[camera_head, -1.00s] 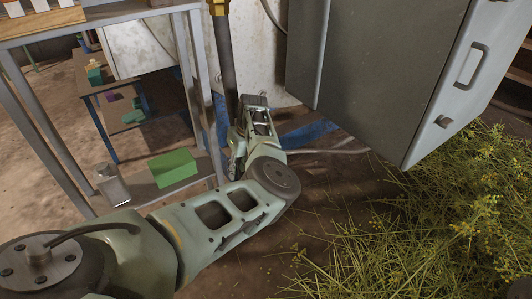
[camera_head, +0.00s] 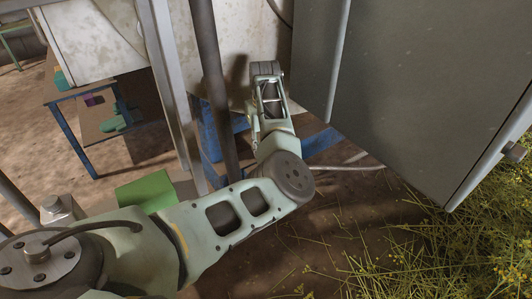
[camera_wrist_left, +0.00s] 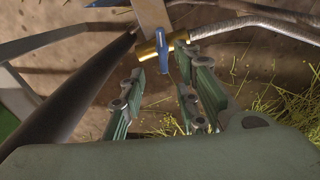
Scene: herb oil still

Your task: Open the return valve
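The return valve (camera_wrist_left: 152,49) shows in the left wrist view as a brass body with a blue lever handle (camera_wrist_left: 162,50), joined to a braided hose (camera_wrist_left: 240,22). I cannot make out the valve in the head view. My left gripper (camera_head: 267,72) is at the end of the arm in front of the pale wall panel. In the wrist view its fingers (camera_wrist_left: 163,80) are apart with nothing between them. The valve lies just beyond the fingertips, roughly in line with the gap; contact is not visible. My right gripper is not in view.
A dark vertical pipe (camera_head: 212,90) stands left of my gripper, beside a grey frame post (camera_head: 163,80). A large grey cabinet (camera_head: 415,80) stands to the right. A green block (camera_head: 147,191) sits near my forearm. Yellow-flowered herbs (camera_head: 440,255) cover the floor at lower right.

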